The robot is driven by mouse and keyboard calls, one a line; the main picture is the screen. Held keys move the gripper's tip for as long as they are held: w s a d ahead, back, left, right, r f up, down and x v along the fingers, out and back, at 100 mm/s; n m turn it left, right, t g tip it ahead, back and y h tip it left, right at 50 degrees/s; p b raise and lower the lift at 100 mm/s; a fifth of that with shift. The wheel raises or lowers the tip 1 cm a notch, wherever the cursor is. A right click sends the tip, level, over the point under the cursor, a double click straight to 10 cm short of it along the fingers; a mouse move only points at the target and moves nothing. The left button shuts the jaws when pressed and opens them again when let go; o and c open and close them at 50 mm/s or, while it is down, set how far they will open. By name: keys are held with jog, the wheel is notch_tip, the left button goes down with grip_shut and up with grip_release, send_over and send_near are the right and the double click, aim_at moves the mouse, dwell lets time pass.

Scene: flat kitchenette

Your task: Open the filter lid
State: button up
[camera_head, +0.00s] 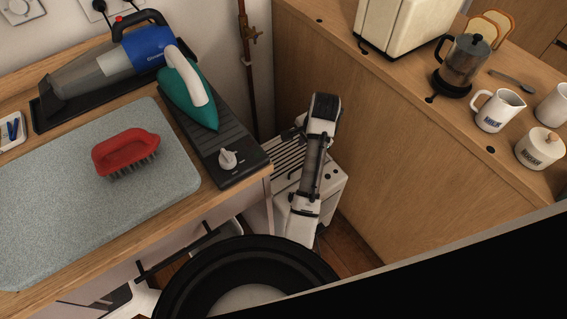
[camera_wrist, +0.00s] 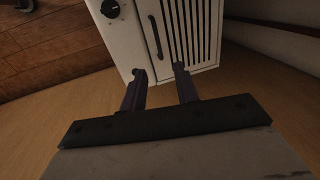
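A white boxy appliance (camera_wrist: 123,36) fills the upper middle of the wrist view. Its face has a dark round knob (camera_wrist: 111,8), a slim dark upright handle (camera_wrist: 155,37) and a panel of dark vertical slats (camera_wrist: 192,30), which seems to be the filter lid and looks shut. My gripper (camera_wrist: 160,71) is open and empty, with its two dark fingers apart at the appliance's near edge, below the handle. I cannot tell whether the fingertips touch it. In the head view the appliance (camera_head: 333,186) stands low in the gap between two counters, partly hidden by my arm.
A wooden counter side (camera_head: 390,165) closes the gap on the right. The left worktop holds a red brush (camera_head: 125,148), a teal iron (camera_head: 188,92) and a blue hand vacuum (camera_head: 148,50). A copper pipe (camera_head: 247,65) runs behind the gap.

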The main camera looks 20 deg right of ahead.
jog(key=p+x, duration=0.1)
jog(key=x, duration=1.2)
jog(key=shift+s+d+f, duration=0.15)
jog(key=shift+f, duration=0.1)
grip_shut()
